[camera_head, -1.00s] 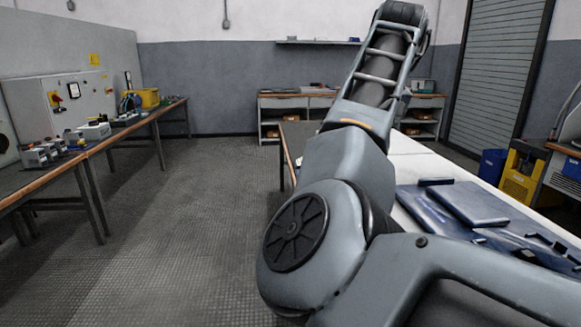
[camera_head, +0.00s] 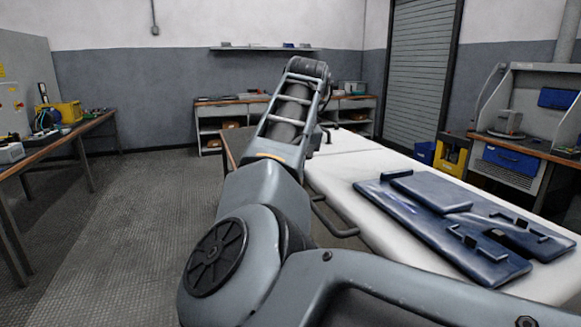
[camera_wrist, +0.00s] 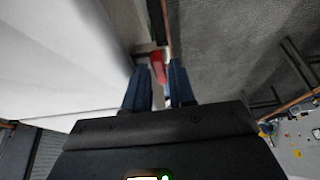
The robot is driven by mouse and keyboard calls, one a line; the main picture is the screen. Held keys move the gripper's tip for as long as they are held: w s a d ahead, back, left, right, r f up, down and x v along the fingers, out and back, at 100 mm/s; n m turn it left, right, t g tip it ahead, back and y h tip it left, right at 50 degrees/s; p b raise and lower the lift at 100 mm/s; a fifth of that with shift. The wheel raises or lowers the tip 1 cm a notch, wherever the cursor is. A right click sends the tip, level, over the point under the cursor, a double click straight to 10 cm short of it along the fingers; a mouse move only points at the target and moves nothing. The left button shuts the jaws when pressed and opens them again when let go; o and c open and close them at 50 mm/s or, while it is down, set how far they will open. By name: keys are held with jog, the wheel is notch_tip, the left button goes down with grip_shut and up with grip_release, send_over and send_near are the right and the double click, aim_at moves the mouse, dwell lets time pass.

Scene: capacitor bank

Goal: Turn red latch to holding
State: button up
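The red latch (camera_wrist: 158,71) shows in the wrist view as a small red piece at the edge of a large white surface. My gripper (camera_wrist: 161,68) has two dark blue fingers, which are apart. The latch lies between the fingertips in the picture, with a narrow pale part below it. I cannot tell whether either finger touches it or how far beyond the tips it lies. In the head view my arm reaches away along the left side of the white-topped unit, and the gripper and latch are hidden.
The white-topped unit (camera_head: 345,185) carries dark blue panels (camera_head: 440,225) and has a dark handle (camera_head: 335,222) at its left side. A workbench (camera_head: 62,142) stands far left, with open floor (camera_head: 120,230) between. Shelving (camera_head: 210,130) is at the back.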

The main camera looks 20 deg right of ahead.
jog(key=shift+f, duration=0.1)
grip_shut()
jog(key=shift+p, duration=0.45)
jog(key=m+p, duration=0.1)
jog(key=m+h+p, duration=0.1)
jog(key=m+p, duration=0.1)
jog(key=shift+a+r, duration=0.1)
jog(key=shift+r, duration=0.15)
jog(key=m+h+p, duration=0.1)
jog(key=m+p, duration=0.1)
jog(key=m+g+h+p, duration=0.1)
jog(key=m+p, duration=0.1)
jog(key=m, duration=0.1)
jog(key=shift+w+a+f, duration=0.1)
jog(key=shift+w+a, duration=0.1)
jog(key=m, duration=0.2)
jog(key=m+g+h, duration=0.1)
jog(key=m, duration=0.2)
jog(key=shift+w+a+f, duration=0.1)
jog(key=shift+w+f, duration=0.05)
jog(key=shift+w, duration=0.05)
jog(key=shift+w+a+m+g+h+b, duration=0.15)
jog(key=shift+m+g+b, duration=0.35)
jog(key=shift+m, duration=0.6)
jog(key=shift+w+d+m+g+h+b, duration=0.15)
jog(key=shift+m+g+b, duration=0.35)
jog(key=shift+m, duration=0.6)
jog(key=shift+s+a, duration=0.1)
